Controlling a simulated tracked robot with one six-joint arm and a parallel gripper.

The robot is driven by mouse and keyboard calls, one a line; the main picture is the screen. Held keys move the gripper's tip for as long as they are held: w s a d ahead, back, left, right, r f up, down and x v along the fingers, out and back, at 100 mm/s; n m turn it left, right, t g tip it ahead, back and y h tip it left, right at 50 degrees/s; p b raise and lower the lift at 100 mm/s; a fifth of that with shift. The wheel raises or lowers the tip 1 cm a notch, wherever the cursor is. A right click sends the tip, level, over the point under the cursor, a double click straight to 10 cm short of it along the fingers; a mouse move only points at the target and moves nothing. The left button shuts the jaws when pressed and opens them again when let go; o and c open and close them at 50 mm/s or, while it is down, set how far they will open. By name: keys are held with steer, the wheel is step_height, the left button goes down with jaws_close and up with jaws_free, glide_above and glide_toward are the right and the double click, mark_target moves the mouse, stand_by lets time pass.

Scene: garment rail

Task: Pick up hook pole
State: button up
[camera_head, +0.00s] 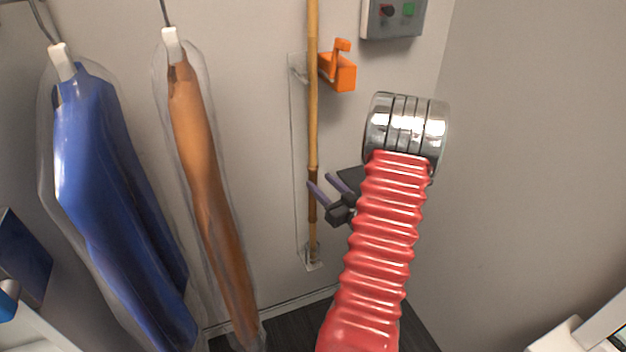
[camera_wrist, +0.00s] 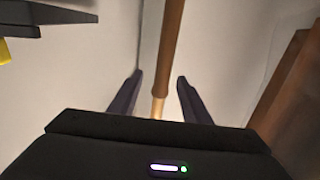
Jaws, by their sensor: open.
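The hook pole (camera_head: 313,110) is a thin wooden pole that stands upright against the back wall, its lower end in a small clear holder (camera_head: 313,258). Its top runs out of the head view. My gripper (camera_head: 319,194) is open at the pole's darker lower section. In the wrist view the pole (camera_wrist: 168,50) runs down between the two spread fingers of my gripper (camera_wrist: 158,92), with a gap on each side. I cannot tell from these views how deep the pole sits between the fingers.
An orange bracket (camera_head: 338,72) is on the wall just right of the pole. A grey switch box (camera_head: 393,17) is above right. A bagged brown garment (camera_head: 205,180) and a bagged blue garment (camera_head: 105,180) hang to the left. The right wall (camera_head: 530,150) is bare.

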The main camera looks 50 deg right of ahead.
mark_target(315, 179)
steer(key=shift+a+x, duration=0.1)
steer(key=shift+x, duration=1.2)
steer(key=shift+a+x, duration=0.15)
steer(key=shift+x, duration=1.15)
steer(key=shift+c, duration=0.4)
jaws_close()
